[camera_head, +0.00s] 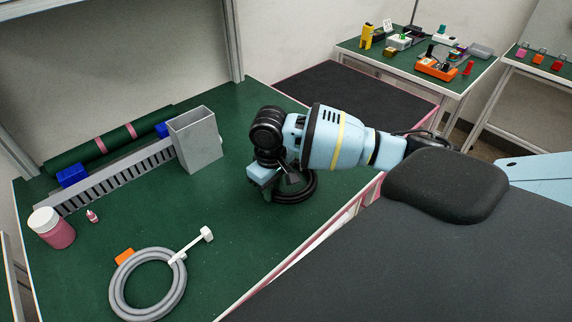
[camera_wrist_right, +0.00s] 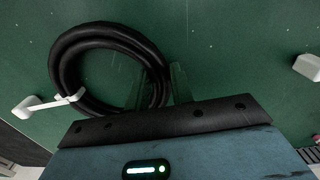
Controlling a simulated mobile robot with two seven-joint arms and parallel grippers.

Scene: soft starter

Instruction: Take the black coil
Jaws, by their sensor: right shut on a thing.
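The black coil (camera_head: 309,184) is a ring of black cable on the green table, near the table's right edge. In the right wrist view the coil (camera_wrist_right: 63,68) shows as a thick loop with a white tie (camera_wrist_right: 40,105) at its lower left. My right gripper (camera_head: 272,187) reaches down at the coil's left side, and its arm hides part of the ring. In the right wrist view the clear fingers of the right gripper (camera_wrist_right: 158,88) are shut on the right side of the loop. Whether the coil is lifted cannot be told. My left gripper is not in view.
A grey coil (camera_head: 118,290) with a white tie lies at the front of the green table (camera_head: 235,235). A grey open box (camera_head: 196,140), a slotted duct (camera_head: 120,178) and a pink jar (camera_head: 52,230) stand at the left. Tables with small parts (camera_head: 436,66) are at the back right.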

